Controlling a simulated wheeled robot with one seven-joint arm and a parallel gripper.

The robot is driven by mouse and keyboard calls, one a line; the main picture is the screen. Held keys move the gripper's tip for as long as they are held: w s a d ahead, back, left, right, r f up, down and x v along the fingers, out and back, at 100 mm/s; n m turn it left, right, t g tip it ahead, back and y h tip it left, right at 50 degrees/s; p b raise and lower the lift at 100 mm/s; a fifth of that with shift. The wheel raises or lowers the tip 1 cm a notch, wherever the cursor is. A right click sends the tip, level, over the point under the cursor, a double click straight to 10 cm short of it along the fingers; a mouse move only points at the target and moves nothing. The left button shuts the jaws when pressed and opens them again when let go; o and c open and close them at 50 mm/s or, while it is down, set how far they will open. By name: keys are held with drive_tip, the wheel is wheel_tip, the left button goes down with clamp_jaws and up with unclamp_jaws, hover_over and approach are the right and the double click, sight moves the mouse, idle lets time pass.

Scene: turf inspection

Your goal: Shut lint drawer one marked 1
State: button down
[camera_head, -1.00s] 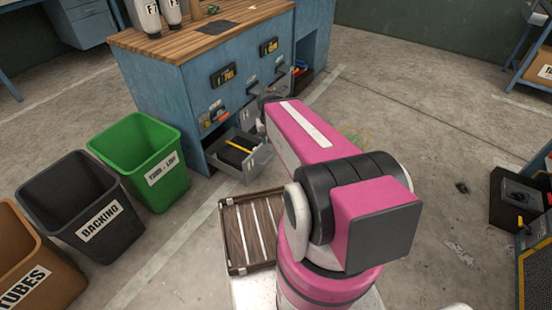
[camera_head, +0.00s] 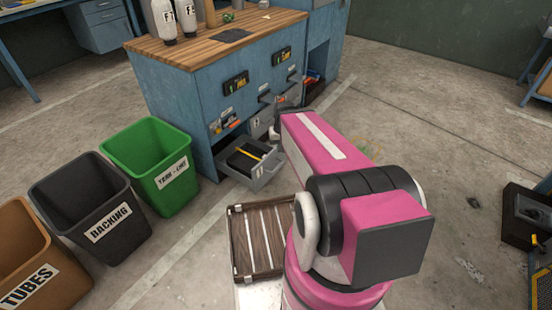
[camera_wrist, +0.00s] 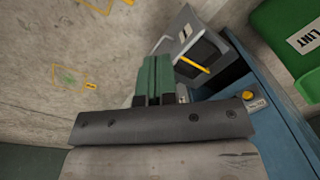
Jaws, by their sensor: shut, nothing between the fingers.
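The open lint drawer (camera_head: 267,177) sticks out low from the blue cabinet (camera_head: 165,103). It is grey, with a small mark on its front that looks like a 1. A black item with a yellow stick lies inside. In the wrist view the drawer's grey front (camera_wrist: 184,33) is just beyond and right of my fingertips. My gripper (camera_wrist: 158,62) has green fingers shut together, with nothing between them. I cannot tell whether they touch the drawer. In the head view my pink arm hides most of the gripper.
A green yarn-lint bin (camera_head: 150,165), a black backing bin (camera_head: 80,207) and a brown tubes bin (camera_head: 35,262) stand left. A slatted wooden crate (camera_head: 238,245) lies in front of the drawer. Other drawer handles (camera_head: 265,98) sit higher on the cabinet.

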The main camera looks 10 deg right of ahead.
drive_tip(key=w+d+f+m+t+y, duration=0.5)
drive_tip(key=w+d+f+m+t, duration=0.3)
drive_tip(key=w+d+f, duration=0.75)
drive_tip(key=w+a+f+m+g, duration=0.1)
drive_tip(key=w+a+f, duration=0.7)
drive_tip(key=w+a, duration=0.1)
drive_tip(key=shift+w, duration=0.1)
drive_tip(key=w+a, duration=1.6)
drive_tip(key=w, duration=0.1)
drive_tip(key=shift+w+a, duration=0.2)
drive_tip(key=shift+w, duration=0.1)
drive_tip(key=shift+s+d, duration=0.1)
